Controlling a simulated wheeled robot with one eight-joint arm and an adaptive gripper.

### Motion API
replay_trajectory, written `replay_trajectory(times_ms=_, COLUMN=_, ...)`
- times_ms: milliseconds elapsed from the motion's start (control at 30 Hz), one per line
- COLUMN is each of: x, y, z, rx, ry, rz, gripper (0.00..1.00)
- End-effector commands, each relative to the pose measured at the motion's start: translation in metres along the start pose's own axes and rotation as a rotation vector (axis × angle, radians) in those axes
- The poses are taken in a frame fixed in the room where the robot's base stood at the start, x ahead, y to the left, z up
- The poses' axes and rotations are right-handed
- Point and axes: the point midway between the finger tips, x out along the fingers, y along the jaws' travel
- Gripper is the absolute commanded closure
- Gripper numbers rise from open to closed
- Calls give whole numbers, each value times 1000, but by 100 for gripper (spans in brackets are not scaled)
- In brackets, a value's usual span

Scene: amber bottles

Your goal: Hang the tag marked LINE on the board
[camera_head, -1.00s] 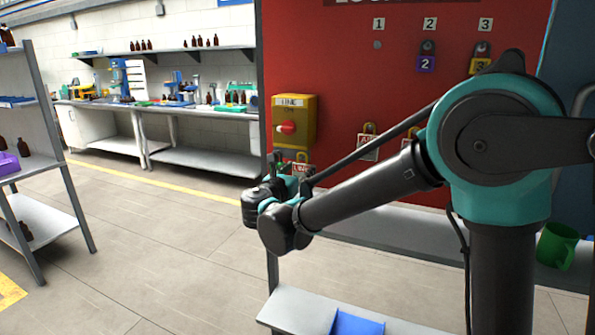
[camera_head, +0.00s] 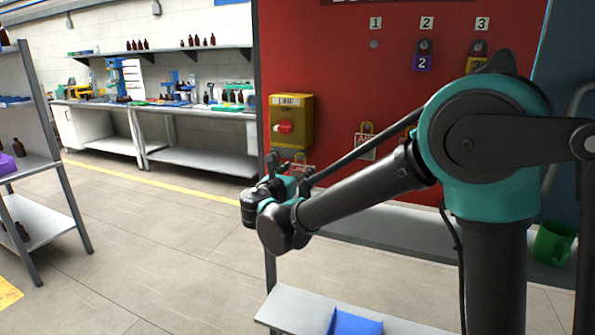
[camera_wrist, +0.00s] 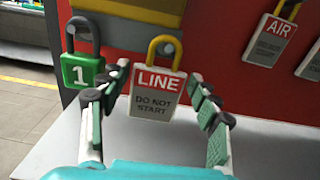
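The LINE tag (camera_wrist: 157,93) is a white and red tag with a yellow shackle, hanging upright in the wrist view. My gripper (camera_wrist: 160,78) is open, one finger on each side of the tag. The tips look close to its edges, but I cannot tell whether they touch. In the head view my gripper (camera_head: 285,160) is in front of the LINE tag (camera_head: 299,169), which shows only in part, below a yellow switch box with a red knob (camera_head: 291,121). The red board (camera_head: 335,60) has an empty peg (camera_head: 374,44) under number 1.
A green padlock marked 1 (camera_wrist: 84,71) hangs just left of my left finger. The AIR tag (camera_wrist: 271,41) hangs to the right, with another tag (camera_wrist: 312,63) beyond it. A grey ledge (camera_wrist: 60,135) lies below.

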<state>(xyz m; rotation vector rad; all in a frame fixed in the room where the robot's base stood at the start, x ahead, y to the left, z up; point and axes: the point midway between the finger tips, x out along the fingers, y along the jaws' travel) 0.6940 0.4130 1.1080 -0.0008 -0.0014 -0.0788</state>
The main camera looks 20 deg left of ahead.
Motion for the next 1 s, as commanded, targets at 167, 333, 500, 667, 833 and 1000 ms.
replay_trajectory(times_ms=167, x=0, y=0, z=0, rx=0, ry=0, rz=0, gripper=20)
replay_trajectory(times_ms=333, x=0, y=0, z=0, rx=0, ry=0, rz=0, gripper=20)
replay_trajectory(times_ms=500, x=-6, y=1, z=0, rx=0, ry=0, rz=2, gripper=20)
replay_trajectory(times_ms=667, x=-30, y=2, z=0, rx=0, ry=0, rz=5, gripper=20)
replay_trajectory(times_ms=833, x=-66, y=1, z=0, rx=0, ry=0, rz=5, gripper=20)
replay_trajectory(times_ms=1000, x=-97, y=1, z=0, rx=0, ry=0, rz=4, gripper=20)
